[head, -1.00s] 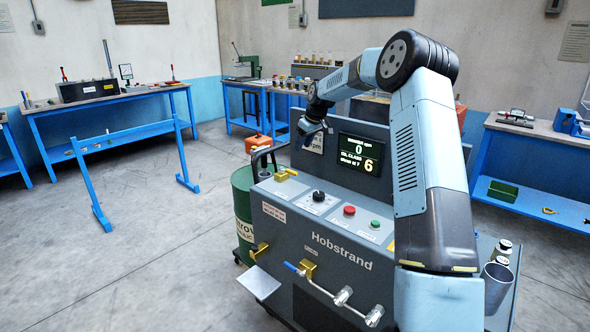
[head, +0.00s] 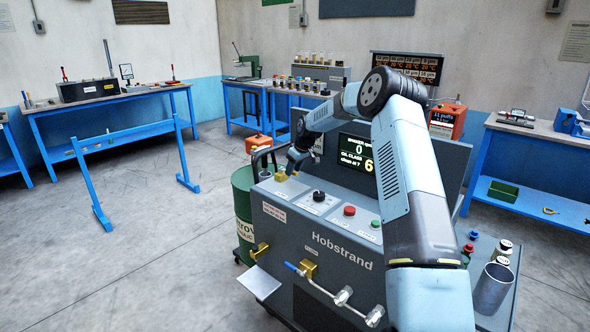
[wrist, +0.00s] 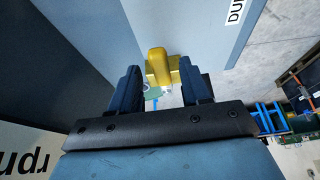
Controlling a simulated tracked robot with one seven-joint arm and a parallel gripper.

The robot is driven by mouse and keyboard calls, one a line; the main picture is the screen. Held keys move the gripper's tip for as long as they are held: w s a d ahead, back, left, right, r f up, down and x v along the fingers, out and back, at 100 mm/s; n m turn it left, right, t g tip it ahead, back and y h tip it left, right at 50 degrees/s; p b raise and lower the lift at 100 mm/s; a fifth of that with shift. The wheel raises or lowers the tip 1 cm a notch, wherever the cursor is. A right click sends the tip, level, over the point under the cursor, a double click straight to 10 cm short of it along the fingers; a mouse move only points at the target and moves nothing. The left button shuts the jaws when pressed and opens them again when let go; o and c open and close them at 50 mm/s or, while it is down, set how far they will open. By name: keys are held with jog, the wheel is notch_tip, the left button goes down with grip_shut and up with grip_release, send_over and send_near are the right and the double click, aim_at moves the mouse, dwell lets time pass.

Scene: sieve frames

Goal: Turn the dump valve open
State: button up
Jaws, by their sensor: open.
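A small yellow valve handle (head: 280,177) sits on the top left of the grey Hobstrand machine (head: 340,236); I take it as the dump valve. In the wrist view, the yellow handle (wrist: 158,54) shows at the fingertips, between the two dark blue fingers. My gripper (wrist: 161,75) is open, with visible gaps between the fingers and the handle's upright part. In the head view, my gripper (head: 294,160) is over the machine's left end, just above and right of the handle, partly hiding it. Whether it touches the handle cannot be told.
The panel has a black knob (head: 319,196), a red button (head: 349,211) and a green button. The screen (head: 357,154) stands behind. A green drum (head: 243,215) stands at left.

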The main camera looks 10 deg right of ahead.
jog(key=shift+f, duration=0.1)
jog(key=shift+c, duration=0.4)
grip_shut()
